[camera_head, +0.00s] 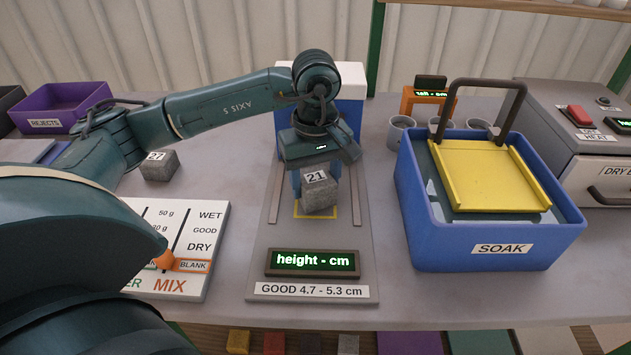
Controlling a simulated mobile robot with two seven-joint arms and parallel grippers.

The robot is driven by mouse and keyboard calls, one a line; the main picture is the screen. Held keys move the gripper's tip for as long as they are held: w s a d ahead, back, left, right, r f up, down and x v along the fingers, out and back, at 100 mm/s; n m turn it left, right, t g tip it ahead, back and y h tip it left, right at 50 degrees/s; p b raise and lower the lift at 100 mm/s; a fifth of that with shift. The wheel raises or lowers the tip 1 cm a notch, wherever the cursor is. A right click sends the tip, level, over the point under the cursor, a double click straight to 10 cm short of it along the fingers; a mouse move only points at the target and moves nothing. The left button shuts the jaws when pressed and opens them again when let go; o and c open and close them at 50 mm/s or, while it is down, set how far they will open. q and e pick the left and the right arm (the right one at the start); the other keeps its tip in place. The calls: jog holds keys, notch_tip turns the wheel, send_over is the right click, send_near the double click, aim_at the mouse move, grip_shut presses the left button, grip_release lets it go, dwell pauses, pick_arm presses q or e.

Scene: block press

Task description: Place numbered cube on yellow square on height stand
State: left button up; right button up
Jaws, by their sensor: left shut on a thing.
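A grey cube labelled 21 (320,191) is in my left gripper (318,178), which comes down from above and is shut on it. The cube is over or on the yellow square (313,216) of the height stand (266,241); only the square's front edge and corners show. I cannot tell whether the cube touches the stand. The stand's display (312,261) reads "height - cm", and a label below it reads "GOOD 4.7 - 5.3 cm". My right gripper is not in view.
Another grey cube, 27 (159,166), sits to the left. A blue SOAK tub (490,252) with a yellow tray (484,178) and dark handle stands right. A purple REJECTS bin (58,109) is far left. A white board (213,231) lies left of the stand.

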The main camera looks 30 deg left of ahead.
aim_at(315, 178)
pick_arm(q)
jog(key=shift+f, duration=0.4)
jog(key=shift+f+b, duration=0.25)
jog(key=shift+b, duration=0.05)
jog(key=o, duration=1.3)
jog(key=shift+r, duration=0.1)
notch_tip(315, 178, up, 12)
jog(key=shift+r+p, duration=0.15)
jog(key=shift+p, duration=0.2)
jog(key=shift+s, duration=0.1)
